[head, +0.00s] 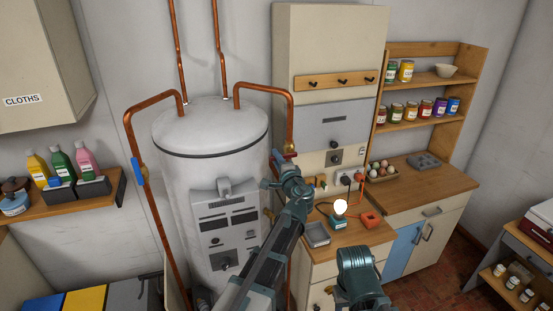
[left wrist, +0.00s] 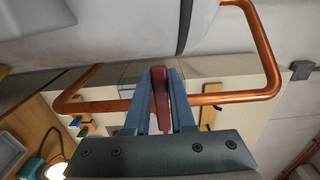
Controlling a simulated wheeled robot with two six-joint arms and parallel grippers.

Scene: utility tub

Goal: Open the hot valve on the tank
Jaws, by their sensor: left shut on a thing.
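The white tank (head: 205,160) stands upright with copper pipes at its top. On the right-hand copper pipe (head: 292,118) is the hot valve's red handle (head: 290,152), small and partly covered by my gripper. In the left wrist view the red handle (left wrist: 160,98) sits between my two fingers and looks crosswise to the copper pipe (left wrist: 235,98). My left gripper (head: 285,160) is shut on it; the wrist view shows the fingers (left wrist: 160,105) along both its sides. A blue handle (head: 136,171) is on the left-hand pipe.
A tall beige panel (head: 330,45) with a peg rail stands right of the hot pipe. Below it a wooden counter holds a lit bulb (head: 340,207), a grey tray (head: 316,234) and an orange item (head: 370,219). A shelf with bottles (head: 62,165) is left of the tank.

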